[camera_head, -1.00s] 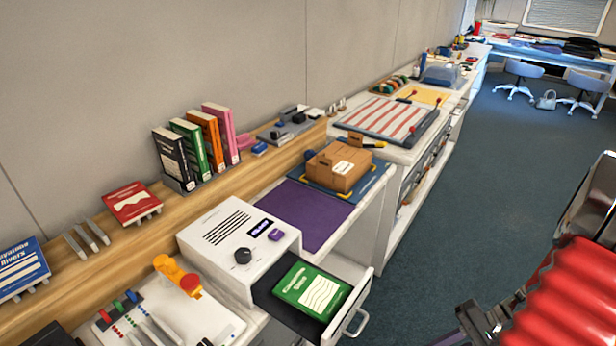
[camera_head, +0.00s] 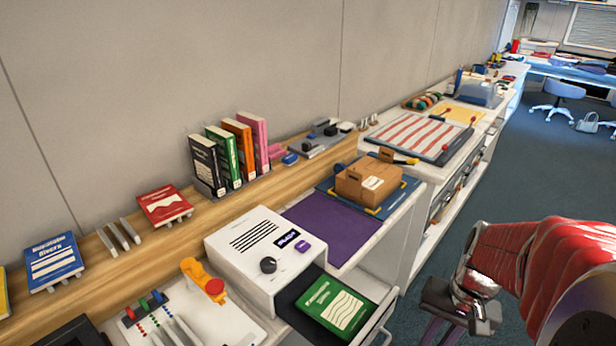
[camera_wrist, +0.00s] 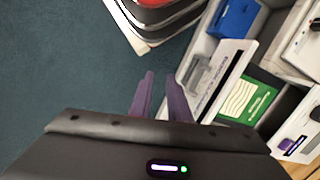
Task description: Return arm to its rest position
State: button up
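My red-sleeved arm (camera_head: 550,265) is folded at the lower right of the head view, over the floor and to the right of the counter. My gripper (camera_head: 441,338) hangs below its wrist, with purple fingers pointing down and cut off by the frame's lower edge. In the wrist view my gripper (camera_wrist: 160,78) shows two purple fingers with a gap between the tips and nothing held. Blue-green floor lies beyond them.
An open drawer (camera_head: 378,338) holding a green book (camera_head: 336,303) sticks out beside the white machine (camera_head: 262,250). A cardboard box (camera_head: 368,180) sits on a blue mat. Several books line the wooden shelf. The floor (camera_head: 500,190) right of the counter is clear.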

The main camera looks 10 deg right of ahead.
jog(key=w+a+r+n+t+h, duration=0.1)
jog(key=a+r+n+t, duration=0.4)
jog(key=a+r, duration=0.8)
jog(key=w+a+n, duration=0.1)
jog(key=a+n, duration=0.1)
jog(key=a, duration=0.1)
jog(key=shift+w+a+r+n+t+h, duration=0.15)
jog(key=shift+w+r+n+t+h, duration=0.1)
jog(key=shift+r+n+t+h, duration=0.05)
dwell(1.8)
